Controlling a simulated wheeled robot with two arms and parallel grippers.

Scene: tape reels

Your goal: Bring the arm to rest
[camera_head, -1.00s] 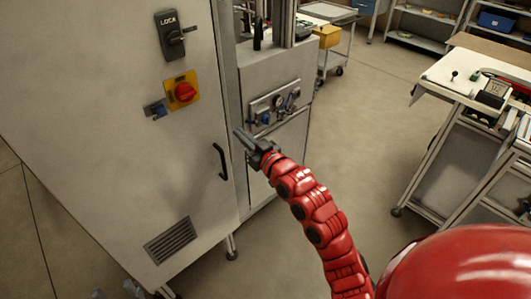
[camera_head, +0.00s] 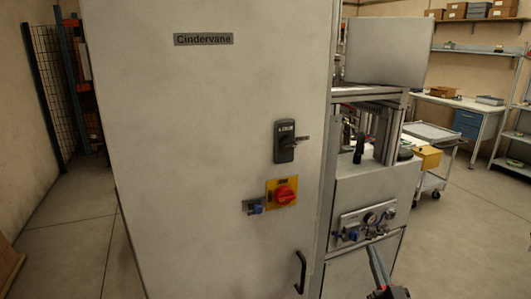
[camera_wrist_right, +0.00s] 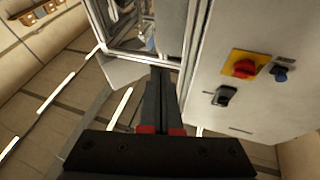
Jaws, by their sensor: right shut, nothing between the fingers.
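My right gripper (camera_head: 373,252) shows at the bottom of the head view, in front of the lower part of the grey machine. Its two dark fingers are together with nothing between them. In the right wrist view the closed fingers (camera_wrist_right: 160,72) point up the picture, beside the cabinet wall; they appear apart from it. Most of the right arm is out of the head view. My left arm and gripper are in neither view.
A tall pale cabinet (camera_head: 200,130) carries a red rotary switch (camera_head: 285,194), a black lock switch (camera_head: 287,142) and a handle (camera_head: 300,271). A gauge panel (camera_head: 365,224) faces the gripper.

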